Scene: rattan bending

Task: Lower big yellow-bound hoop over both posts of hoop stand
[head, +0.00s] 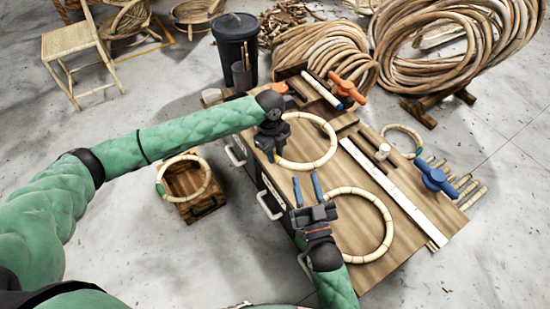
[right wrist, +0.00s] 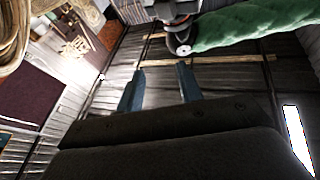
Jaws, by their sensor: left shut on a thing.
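My left gripper (head: 272,152) is shut at the left rim of a pale hoop (head: 334,150) over the far part of the workbench. Its fingertips are hard to see, and I cannot make out a yellow binding. Another large pale hoop (head: 389,238) lies nearer on the bench, to the right of my right gripper. My right gripper (head: 307,187) is open and empty, its blue fingers pointing up in the head view. The fingers also stand apart in the right wrist view (right wrist: 160,86). I cannot clearly pick out the hoop stand's posts; a short pale peg (head: 383,151) stands near a dark wooden piece.
A green-marked hoop (head: 205,182) rests on a wooden crate (head: 203,207) at left. Rattan coils (head: 327,45) stand behind.

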